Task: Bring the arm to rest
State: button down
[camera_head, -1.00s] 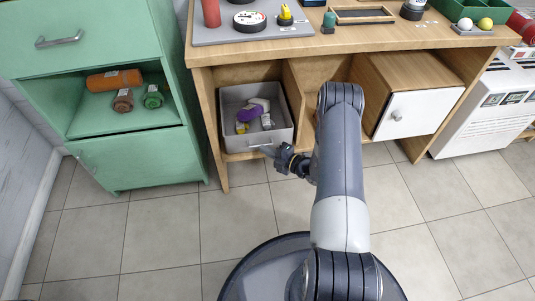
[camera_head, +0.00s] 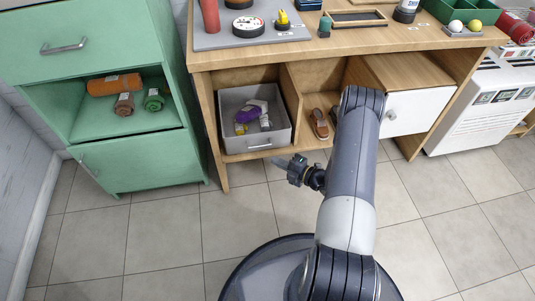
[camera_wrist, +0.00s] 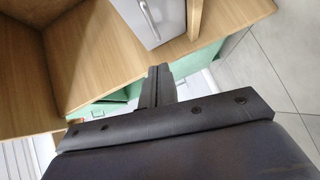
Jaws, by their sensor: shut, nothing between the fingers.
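My gripper (camera_head: 280,162) hangs in front of the wooden desk, just below the grey drawer-like bin, in the head view. It is apart from the bin and holds nothing. In the wrist view my gripper (camera_wrist: 158,72) shows its two dark fingers closed together.
The grey bin (camera_head: 270,144) with several small items sits in the desk's left opening. Brown shoes (camera_head: 320,124) stand in the middle opening. A white door (camera_head: 425,110) closes the right side. A green cabinet (camera_head: 140,158) stands at left. Tiled floor is free between.

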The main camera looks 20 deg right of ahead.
jog(key=p+v, duration=0.1)
jog(key=v, duration=0.4)
jog(key=shift+s+d, duration=0.1)
jog(key=shift+s, duration=0.25)
jog(key=w+d+b+x, duration=0.1)
jog(key=d+b+x, duration=0.1)
jog(key=x, duration=1)
jog(key=shift+w+a+f+b, duration=0.2)
jog(key=shift+w+b, duration=0.45)
jog(key=shift+b, duration=0.1)
